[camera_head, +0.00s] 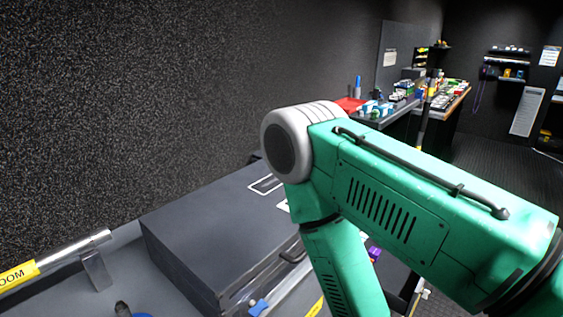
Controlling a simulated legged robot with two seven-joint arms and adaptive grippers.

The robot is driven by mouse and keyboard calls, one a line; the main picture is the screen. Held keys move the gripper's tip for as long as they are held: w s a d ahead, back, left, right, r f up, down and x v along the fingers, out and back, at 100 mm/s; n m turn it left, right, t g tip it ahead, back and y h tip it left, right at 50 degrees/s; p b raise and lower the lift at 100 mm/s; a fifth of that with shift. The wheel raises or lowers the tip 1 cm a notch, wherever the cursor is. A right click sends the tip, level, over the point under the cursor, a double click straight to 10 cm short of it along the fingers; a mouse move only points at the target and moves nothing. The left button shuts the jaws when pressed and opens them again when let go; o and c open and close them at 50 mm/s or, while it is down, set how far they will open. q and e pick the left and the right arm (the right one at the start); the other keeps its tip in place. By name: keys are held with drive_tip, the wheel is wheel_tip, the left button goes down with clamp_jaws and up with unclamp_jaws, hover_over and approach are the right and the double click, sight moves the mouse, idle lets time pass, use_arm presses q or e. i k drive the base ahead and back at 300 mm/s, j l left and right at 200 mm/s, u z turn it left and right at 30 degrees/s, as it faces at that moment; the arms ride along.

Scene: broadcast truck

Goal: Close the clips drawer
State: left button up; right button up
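No drawer that I can identify as the clips drawer shows in this view. A large dark box (215,235) with white outline marks on its top and a handle at its front right stands at the lower middle. A green arm with a pale grey elbow, which appears to be my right arm, comes in from the right and covers part of the box. The arm's lower link runs down out of the picture, so its gripper is not seen. My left gripper is not in view either.
A metal rail with a yellow label (18,274) runs at the lower left. A blue clamp-like piece (258,307) is near the box's front. A cluttered desk (385,119) stands farther back. A speckled dark wall (120,100) fills the left; dark floor (495,155) shows at right.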

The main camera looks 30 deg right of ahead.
sight(401, 287)
drive_tip(key=k+l+z, duration=0.2)
drive_tip(key=k+l, duration=0.15)
drive_tip(key=l, duration=0.3)
drive_tip(key=z, duration=1.7)
drive_tip(key=i+l+u, duration=0.2)
drive_tip(key=u, duration=0.25)
drive_tip(key=i+l+u, duration=0.2)
drive_tip(key=u, duration=0.25)
drive_tip(key=i+l, duration=0.15)
drive_tip(key=l, duration=0.2)
drive_tip(key=i+l+u, duration=0.1)
drive_tip(key=l, duration=0.25)
drive_tip(key=i+l, duration=0.15)
drive_tip(key=l, duration=0.2)
drive_tip(key=i+l+u, duration=0.1)
drive_tip(key=l, duration=0.25)
drive_tip(key=i+l, duration=0.15)
drive_tip(key=l, duration=0.25)
drive_tip(key=u, duration=0.05)
